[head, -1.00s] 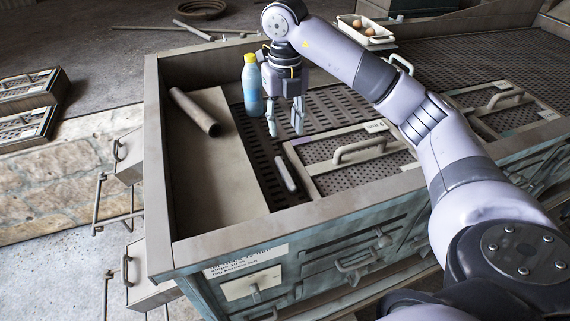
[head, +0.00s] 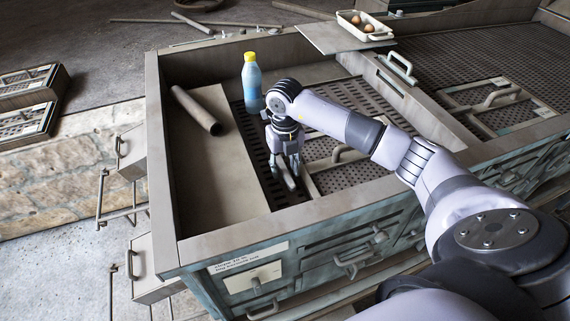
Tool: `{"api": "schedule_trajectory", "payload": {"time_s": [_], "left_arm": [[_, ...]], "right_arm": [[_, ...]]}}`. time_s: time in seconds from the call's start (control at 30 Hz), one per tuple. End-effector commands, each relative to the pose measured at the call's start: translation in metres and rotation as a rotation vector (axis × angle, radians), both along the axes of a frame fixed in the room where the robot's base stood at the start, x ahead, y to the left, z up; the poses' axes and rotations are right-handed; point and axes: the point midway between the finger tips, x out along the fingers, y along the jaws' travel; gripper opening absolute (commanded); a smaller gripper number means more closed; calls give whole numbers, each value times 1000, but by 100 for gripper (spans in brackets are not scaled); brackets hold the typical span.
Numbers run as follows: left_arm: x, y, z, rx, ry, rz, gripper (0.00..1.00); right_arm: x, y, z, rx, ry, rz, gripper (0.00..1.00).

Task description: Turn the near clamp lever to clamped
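My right gripper (head: 285,174) points down over the perforated plate in the near bay of the bench. Its two fingers are apart. A small light-grey bar, which may be the near clamp lever (head: 287,182), lies low between or just below the fingertips. The gripper hides most of it, and I cannot tell whether the fingers touch it. No other clamp lever can be made out clearly. My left gripper is not in view.
A blue bottle with a yellow cap (head: 251,82) stands just behind the gripper. A grey tube (head: 196,110) lies on the plain panel at left. A framed panel handle (head: 350,152) is close to the right. A tray of eggs (head: 365,26) sits farther back.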

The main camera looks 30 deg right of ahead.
Motion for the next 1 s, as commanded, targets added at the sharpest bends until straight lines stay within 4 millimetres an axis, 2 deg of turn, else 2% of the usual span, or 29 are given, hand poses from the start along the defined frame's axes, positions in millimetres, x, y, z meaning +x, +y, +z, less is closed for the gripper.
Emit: {"api": "schedule_trajectory", "payload": {"time_s": [0.2, 0.73, 1.0], "left_arm": [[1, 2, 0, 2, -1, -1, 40], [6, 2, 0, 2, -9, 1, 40], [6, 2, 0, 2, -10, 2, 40]], "right_arm": [[0, 0, 0, 0, 0, 0, 35], [0, 0, 0, 0, 0, 0, 0], [0, 0, 0, 0, 0, -2, 0]]}}
